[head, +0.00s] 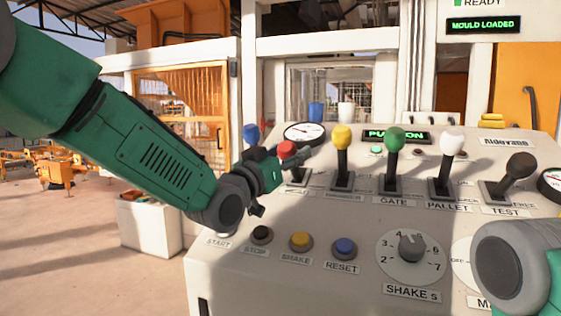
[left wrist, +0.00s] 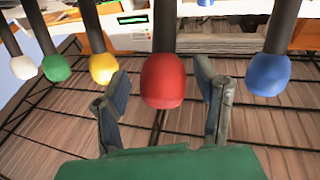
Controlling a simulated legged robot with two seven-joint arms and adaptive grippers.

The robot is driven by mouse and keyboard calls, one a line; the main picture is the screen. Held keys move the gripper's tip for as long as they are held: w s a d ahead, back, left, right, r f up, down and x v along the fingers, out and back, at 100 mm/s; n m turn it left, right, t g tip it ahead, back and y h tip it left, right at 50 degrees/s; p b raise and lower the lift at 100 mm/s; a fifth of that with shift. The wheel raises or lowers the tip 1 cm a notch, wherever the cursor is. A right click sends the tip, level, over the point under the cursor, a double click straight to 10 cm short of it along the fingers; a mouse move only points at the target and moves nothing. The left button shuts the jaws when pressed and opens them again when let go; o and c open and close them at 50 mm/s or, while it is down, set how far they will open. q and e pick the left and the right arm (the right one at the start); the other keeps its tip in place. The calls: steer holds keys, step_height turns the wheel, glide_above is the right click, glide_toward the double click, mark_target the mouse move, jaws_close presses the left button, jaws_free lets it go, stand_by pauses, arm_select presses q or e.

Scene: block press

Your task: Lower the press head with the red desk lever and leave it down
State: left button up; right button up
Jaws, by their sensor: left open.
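The red-knobbed lever (head: 287,149) stands on the sloped control desk, left of the yellow-knobbed lever. My left gripper (head: 292,160) is at the red knob, and its fingers partly cover the lever. In the left wrist view the red knob (left wrist: 162,80) sits between the two spread fingers of my left gripper (left wrist: 163,95), with a gap on each side. The lower part of the red lever is mostly hidden in the head view. I cannot clearly make out the press head behind the desk window (head: 330,90). My right gripper is not in view.
Blue (head: 250,132), yellow (head: 342,137), green (head: 395,139), white (head: 452,142) and black (head: 520,165) levers line the desk (head: 330,222). Push buttons and a SHAKE dial (head: 411,247) sit nearer. A display at upper right reads MOULD LOADED (head: 483,25).

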arm_select(q)
steer(key=v, duration=1.1)
steer(key=shift+a+f, duration=0.2)
steer(key=shift+a, duration=0.05)
steer(key=shift+s, duration=0.15)
steer(key=shift+f, duration=0.1)
stand_by(2.5)
